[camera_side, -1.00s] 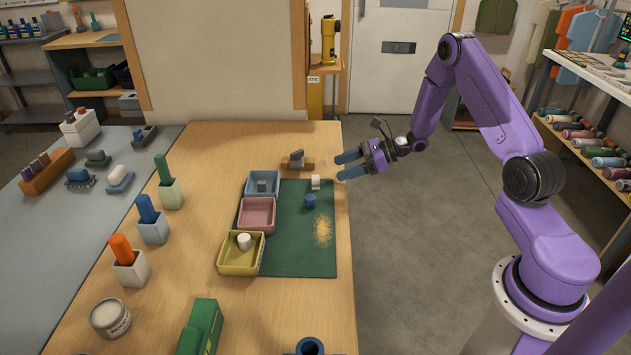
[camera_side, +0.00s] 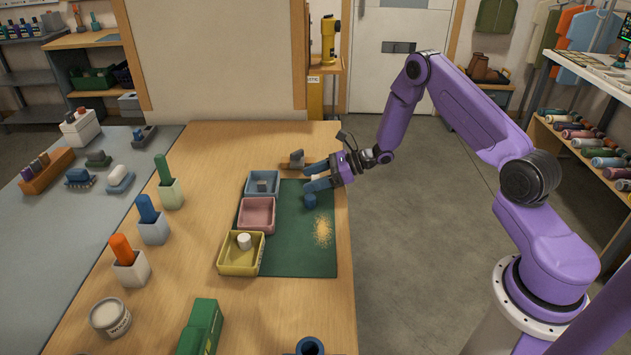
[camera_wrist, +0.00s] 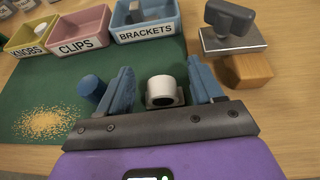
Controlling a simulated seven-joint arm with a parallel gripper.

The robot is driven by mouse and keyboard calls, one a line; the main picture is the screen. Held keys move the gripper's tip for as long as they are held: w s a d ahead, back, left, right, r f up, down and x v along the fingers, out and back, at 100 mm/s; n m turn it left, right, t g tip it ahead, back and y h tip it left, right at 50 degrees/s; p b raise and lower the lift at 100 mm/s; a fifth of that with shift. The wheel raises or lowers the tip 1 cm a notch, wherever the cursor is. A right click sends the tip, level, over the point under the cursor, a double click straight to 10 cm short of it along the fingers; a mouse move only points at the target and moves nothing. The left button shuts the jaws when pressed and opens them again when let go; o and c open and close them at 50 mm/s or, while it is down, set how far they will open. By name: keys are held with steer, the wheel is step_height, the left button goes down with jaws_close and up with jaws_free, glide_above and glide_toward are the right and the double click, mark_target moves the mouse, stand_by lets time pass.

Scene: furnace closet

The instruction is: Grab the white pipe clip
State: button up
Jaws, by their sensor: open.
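The white pipe clip (camera_wrist: 164,91) stands on the green mat (camera_wrist: 45,95) and shows its round dark opening in the wrist view. My gripper (camera_wrist: 159,68) is open, with one blue finger to each side of the clip and a gap on both sides. In the side view my gripper (camera_side: 307,178) is low over the far right part of the mat, and its fingers mostly hide the clip. A blue cylinder (camera_wrist: 92,88) stands just outside the left finger. The pink bin labelled CLIPS (camera_wrist: 81,31) lies beyond, to the left.
The blue BRACKETS bin (camera_wrist: 143,30) holds a grey piece. The yellow KNOBS bin (camera_side: 228,264) holds a white knob (camera_side: 244,241). A grey-topped tool on a wooden block (camera_wrist: 248,70) stands close right of my fingers. Tan grains (camera_side: 323,231) lie on the mat.

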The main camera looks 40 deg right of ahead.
steer(key=c, duration=1)
steer(key=shift+c, duration=0.3)
steer(key=shift+r, duration=0.2)
